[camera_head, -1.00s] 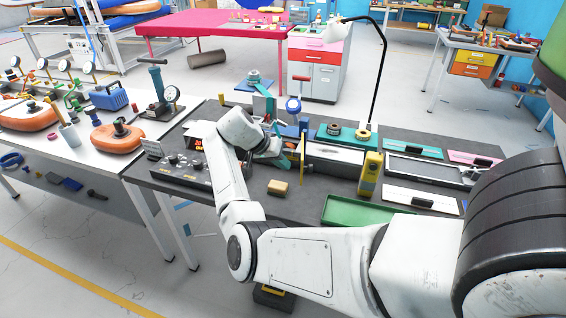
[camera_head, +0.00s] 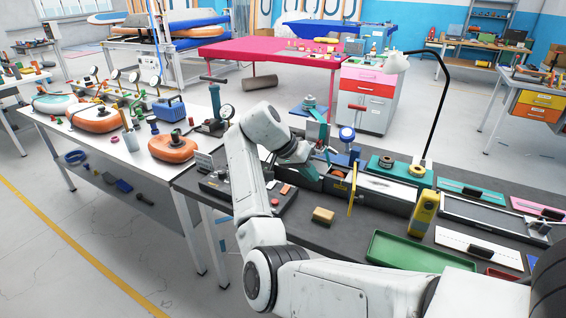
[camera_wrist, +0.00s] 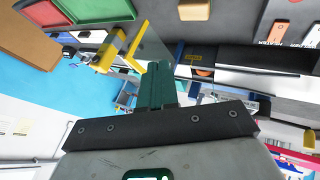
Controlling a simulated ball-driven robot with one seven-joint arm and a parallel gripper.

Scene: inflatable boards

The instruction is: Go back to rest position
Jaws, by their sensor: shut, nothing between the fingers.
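My gripper (camera_head: 308,168) is at the end of my white arm, over the back part of the dark workbench (camera_head: 335,236). In the wrist view its dark green fingers (camera_wrist: 158,82) are together, with nothing between them. In the head view the fingers are small and partly lost against the clutter behind them. My arm is bent, with its elbow low at the front edge of the bench and its wrist raised.
A yellow device (camera_head: 424,213), a green tray (camera_head: 415,250) and a tan block (camera_head: 323,215) are on the bench right of my arm. A black lamp (camera_head: 440,105) rises behind. A white table (camera_head: 130,155) with orange inflatables stands left. Floor at lower left is clear.

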